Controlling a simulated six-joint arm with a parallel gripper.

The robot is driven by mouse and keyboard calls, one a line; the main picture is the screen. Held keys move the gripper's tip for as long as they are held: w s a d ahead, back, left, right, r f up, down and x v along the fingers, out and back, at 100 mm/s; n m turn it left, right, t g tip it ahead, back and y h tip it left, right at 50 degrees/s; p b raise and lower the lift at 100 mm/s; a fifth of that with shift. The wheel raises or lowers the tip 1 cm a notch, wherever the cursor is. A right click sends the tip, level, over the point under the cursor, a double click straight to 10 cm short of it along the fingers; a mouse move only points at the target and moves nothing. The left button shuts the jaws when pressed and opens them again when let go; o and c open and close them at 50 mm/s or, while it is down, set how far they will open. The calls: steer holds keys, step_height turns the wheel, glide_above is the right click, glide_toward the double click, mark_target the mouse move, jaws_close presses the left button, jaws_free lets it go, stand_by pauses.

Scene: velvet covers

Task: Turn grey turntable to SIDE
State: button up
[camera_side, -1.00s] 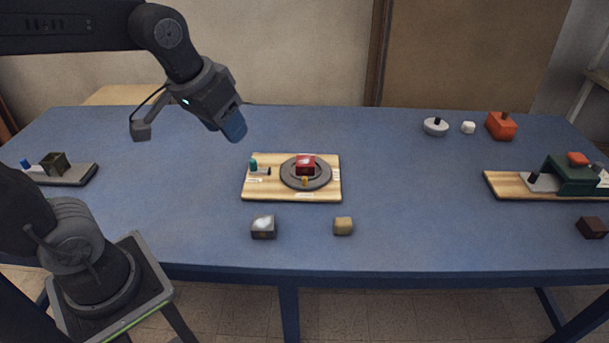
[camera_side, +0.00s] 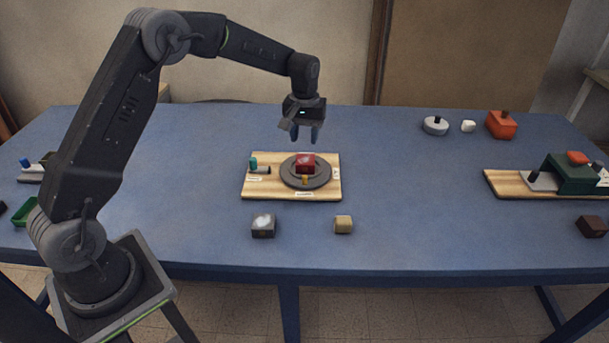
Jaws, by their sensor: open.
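The grey turntable (camera_side: 321,181) is a round disc on a light wooden board (camera_side: 267,191) in the middle of the blue table. A red block (camera_side: 305,163) sits on the disc. A small yellow peg (camera_side: 305,180) stands at the disc's front edge. Small white labels lie on the board, but their words are too small to read. A teal knob (camera_side: 253,163) with a dark rod stands on the board's left part. My gripper (camera_side: 304,137) is open and empty, pointing down above the red block, with a gap between.
A grey speckled block (camera_side: 263,226) and a tan block (camera_side: 343,225) lie in front of the board. At the right is another board (camera_side: 509,189) with a green box (camera_side: 573,174). A white lidded dish (camera_side: 435,126), a white cube (camera_side: 468,126) and an orange box (camera_side: 501,125) stand at the back right.

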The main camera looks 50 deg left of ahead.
mark_target(305, 175)
step_height(305, 175, down, 14)
steer(key=shift+r, duration=0.15)
stand_by(0.3)
steer(key=shift+c, duration=0.4)
jaws_close()
